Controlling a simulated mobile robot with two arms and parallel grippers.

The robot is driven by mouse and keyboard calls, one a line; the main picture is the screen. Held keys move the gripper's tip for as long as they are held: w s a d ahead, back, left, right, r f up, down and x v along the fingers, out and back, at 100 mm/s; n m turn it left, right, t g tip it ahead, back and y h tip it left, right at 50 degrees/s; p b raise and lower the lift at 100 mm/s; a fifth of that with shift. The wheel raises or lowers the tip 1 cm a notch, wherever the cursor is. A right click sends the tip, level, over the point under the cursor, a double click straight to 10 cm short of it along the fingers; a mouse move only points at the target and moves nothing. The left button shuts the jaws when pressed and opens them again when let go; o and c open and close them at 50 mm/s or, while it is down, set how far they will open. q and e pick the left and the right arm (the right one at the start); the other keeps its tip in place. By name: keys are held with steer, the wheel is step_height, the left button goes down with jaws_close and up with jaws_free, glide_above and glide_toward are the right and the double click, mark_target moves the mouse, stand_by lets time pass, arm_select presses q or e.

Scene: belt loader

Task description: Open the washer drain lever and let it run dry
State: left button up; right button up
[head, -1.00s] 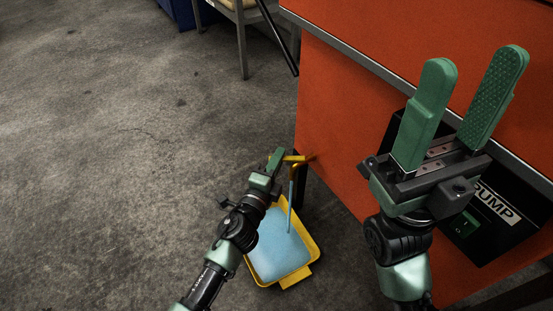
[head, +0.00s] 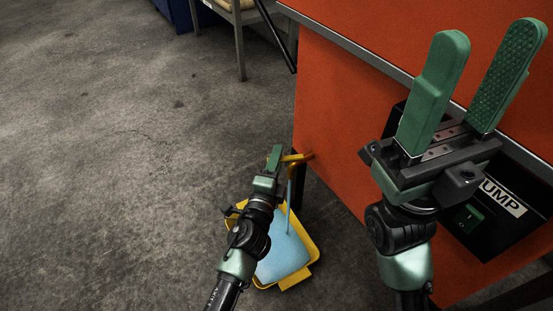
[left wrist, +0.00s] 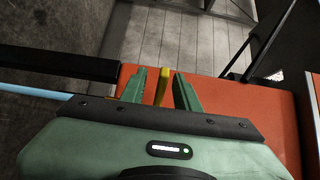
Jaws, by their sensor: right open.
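The yellow drain lever (head: 297,158) sticks out from the lower part of the orange washer panel (head: 335,120). A light blue stream (head: 289,195) falls below it into a yellow tray (head: 315,252) holding blue water (head: 283,258). My left gripper (head: 275,157) is just left of the lever. In the left wrist view the lever (left wrist: 162,86) stands between the spread green fingers of my left gripper (left wrist: 160,76), with gaps showing on both sides. My right gripper (head: 488,55) is open and empty in front of the panel.
A black pump box (head: 490,235) with a label and a green switch (head: 467,217) is mounted on the panel below my right gripper. The concrete floor at left is clear.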

arm_select(q)
steer(key=v, duration=0.7)
steer(key=shift+s+p, duration=0.4)
steer(key=shift+a, duration=0.1)
